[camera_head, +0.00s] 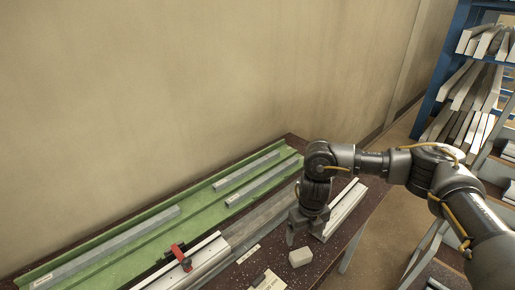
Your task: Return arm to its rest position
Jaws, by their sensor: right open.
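My right arm comes in from the right and reaches over the bench (324,258). Its gripper (298,240) points down over the right part of the bench, just above a pale block (300,257) or slightly behind it. The jaws are open and I see nothing held between them. Whether the fingertips touch anything is too small to tell. My left gripper is not in view.
A green tray (140,222) with several grey profiles lies along the wall. A metal rail (215,250) with a red clamp (180,257) runs along the bench. A blue shelf (440,65) with stacked profiles stands at the right. Open floor lies between bench and shelf.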

